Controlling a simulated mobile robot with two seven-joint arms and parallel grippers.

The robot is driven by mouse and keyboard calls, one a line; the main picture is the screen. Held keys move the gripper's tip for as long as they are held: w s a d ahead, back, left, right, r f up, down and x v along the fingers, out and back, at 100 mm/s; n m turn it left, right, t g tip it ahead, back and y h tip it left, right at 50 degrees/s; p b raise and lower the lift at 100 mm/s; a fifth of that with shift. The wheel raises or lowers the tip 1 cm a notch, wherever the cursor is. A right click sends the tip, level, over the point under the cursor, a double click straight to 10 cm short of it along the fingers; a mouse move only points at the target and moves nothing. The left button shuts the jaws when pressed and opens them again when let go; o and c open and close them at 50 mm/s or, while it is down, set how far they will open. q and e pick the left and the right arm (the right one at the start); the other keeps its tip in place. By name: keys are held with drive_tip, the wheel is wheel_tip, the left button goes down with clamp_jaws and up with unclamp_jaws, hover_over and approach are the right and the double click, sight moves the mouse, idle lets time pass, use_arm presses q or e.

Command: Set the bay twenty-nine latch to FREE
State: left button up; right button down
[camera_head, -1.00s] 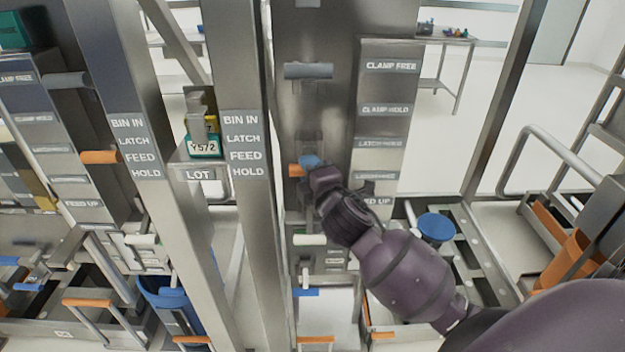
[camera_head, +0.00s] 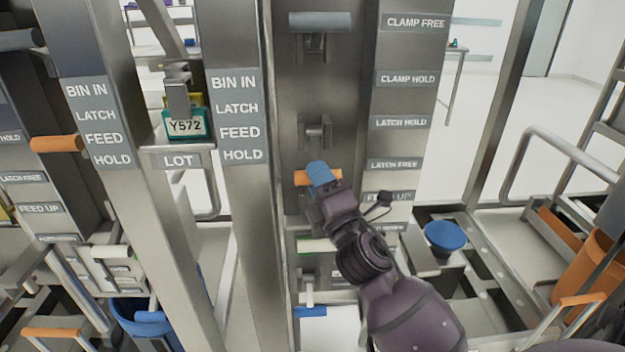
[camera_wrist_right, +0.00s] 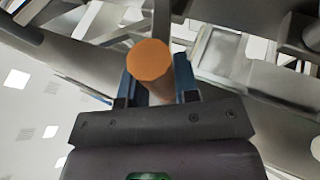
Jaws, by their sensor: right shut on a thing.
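My right gripper (camera_head: 319,173) has blue fingers and is shut on an orange latch handle (camera_head: 302,178) on the grey middle column. In the right wrist view the handle's round orange end (camera_wrist_right: 148,60) lies between the two blue fingers. On the label strip to the right are a LATCH HOLD label (camera_head: 401,122) and a LATCH FREE label (camera_head: 395,164). The handle is well below the LATCH HOLD label and slightly below the LATCH FREE label in the picture. No bay number is readable. My left gripper is not in view.
A grey clamp handle (camera_head: 320,20) is above on the same column. Another orange handle (camera_head: 57,144) is on the left column. A teal Y572 card (camera_head: 186,124) stands on the LOT shelf. A blue round bowl-like part (camera_head: 445,236) is right of my arm.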

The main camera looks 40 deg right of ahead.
drive_tip(key=shift+w+f, duration=0.1)
drive_tip(key=shift+f, duration=0.3)
drive_tip(key=shift+d+b, duration=0.1)
drive_tip(key=shift+b, duration=0.2)
drive_tip(key=c, duration=0.9)
unclamp_jaws()
drive_tip(key=shift+w, duration=0.1)
drive_tip(key=shift+o, duration=0.2)
